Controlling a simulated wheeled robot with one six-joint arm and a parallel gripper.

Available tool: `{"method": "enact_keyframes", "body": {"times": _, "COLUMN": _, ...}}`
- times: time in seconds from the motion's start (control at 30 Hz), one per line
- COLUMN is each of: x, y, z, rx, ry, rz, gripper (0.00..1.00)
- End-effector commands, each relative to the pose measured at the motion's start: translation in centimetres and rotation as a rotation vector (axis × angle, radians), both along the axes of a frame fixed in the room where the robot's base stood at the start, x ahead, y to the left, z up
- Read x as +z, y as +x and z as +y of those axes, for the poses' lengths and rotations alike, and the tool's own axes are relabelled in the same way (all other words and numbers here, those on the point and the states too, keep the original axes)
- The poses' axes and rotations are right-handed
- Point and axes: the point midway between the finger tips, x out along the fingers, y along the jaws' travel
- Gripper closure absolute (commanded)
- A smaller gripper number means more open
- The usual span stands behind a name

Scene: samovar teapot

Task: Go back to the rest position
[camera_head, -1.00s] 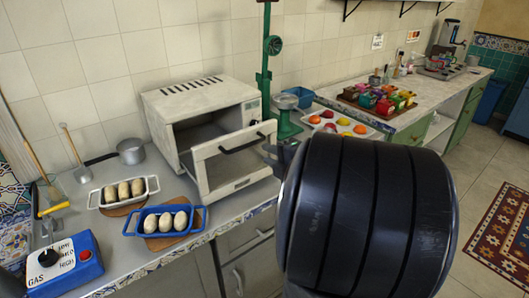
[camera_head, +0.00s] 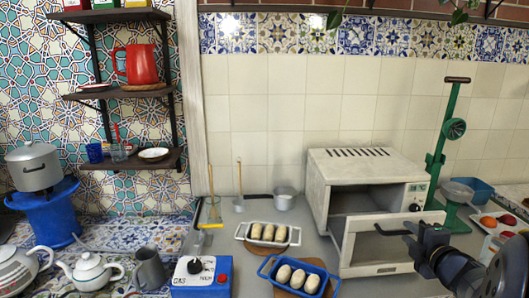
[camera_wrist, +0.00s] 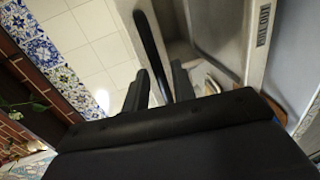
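My gripper (camera_wrist: 160,88) is at the dark handle of the white oven's door. In the wrist view its two black fingers stand apart, with the black handle bar (camera_wrist: 150,40) running between them; I cannot tell whether they touch it. In the head view my gripper (camera_head: 412,232) is at the right end of the door handle (camera_head: 390,231). The oven (camera_head: 365,165) has its door (camera_head: 378,257) tilted partly open, and its inside looks empty. Part of the gripper is hidden by my wrist.
A blue dish (camera_head: 264,270) and a white dish (camera_head: 240,232), each with pale dough pieces, stand left of the oven. A green stand (camera_head: 440,150) rises right of the oven.

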Motion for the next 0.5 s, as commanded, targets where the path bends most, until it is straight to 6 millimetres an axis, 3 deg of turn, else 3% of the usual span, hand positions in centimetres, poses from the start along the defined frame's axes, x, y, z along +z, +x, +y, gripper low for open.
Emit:
{"method": "enact_keyframes", "body": {"times": 0.2, "x": -0.4, "y": 1.8, "z": 0.1, "rx": 0.001, "ry": 0.001, "rz": 0.001, "gripper": 0.75}}
{"method": "enact_keyframes", "body": {"times": 0.5, "x": -0.3, "y": 2.0, "z": 0.1, "rx": 0.0, "ry": 0.0, "rz": 0.0, "gripper": 0.75}}
